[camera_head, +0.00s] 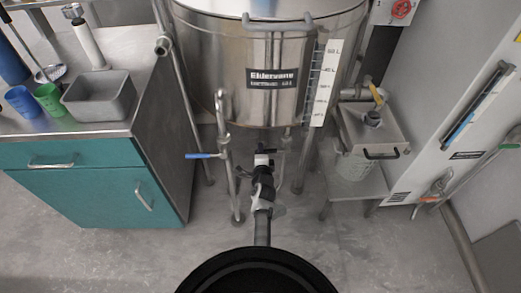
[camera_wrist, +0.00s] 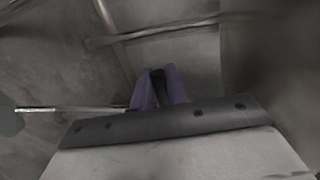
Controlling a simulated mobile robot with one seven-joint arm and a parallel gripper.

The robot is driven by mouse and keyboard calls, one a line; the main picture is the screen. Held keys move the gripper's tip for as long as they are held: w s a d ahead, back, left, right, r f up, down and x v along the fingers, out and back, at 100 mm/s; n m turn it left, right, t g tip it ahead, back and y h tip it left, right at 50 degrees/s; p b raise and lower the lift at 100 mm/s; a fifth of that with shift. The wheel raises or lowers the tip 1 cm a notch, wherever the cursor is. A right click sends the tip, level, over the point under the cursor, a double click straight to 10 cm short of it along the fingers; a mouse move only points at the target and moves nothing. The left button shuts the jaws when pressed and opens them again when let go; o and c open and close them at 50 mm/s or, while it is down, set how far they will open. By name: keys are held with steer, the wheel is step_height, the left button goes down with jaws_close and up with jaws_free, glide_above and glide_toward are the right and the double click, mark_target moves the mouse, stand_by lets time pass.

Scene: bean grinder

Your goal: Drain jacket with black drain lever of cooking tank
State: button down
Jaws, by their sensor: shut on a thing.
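The steel cooking tank (camera_head: 225,75) stands on legs at the top middle of the head view, with a name plate and a level scale on its front. My gripper (camera_head: 264,156) reaches in under the tank's front. In the wrist view my gripper (camera_wrist: 159,88) shows two purple-grey fingers closed around a small dark piece, the black drain lever (camera_wrist: 158,76). Most of the lever is hidden by the fingers. In the head view my arm and gripper cover it, so its angle cannot be told.
A blue-handled valve lever (camera_head: 201,156) sticks out left of my gripper on a steel pipe (camera_head: 224,130). A teal cabinet (camera_head: 90,185) with cups and a grey tub (camera_head: 98,97) stands left. A steel box on a stand (camera_head: 372,135) stands right. The floor in front is clear.

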stand_by(0.4)
steer(key=c, duration=1.5)
jaws_free()
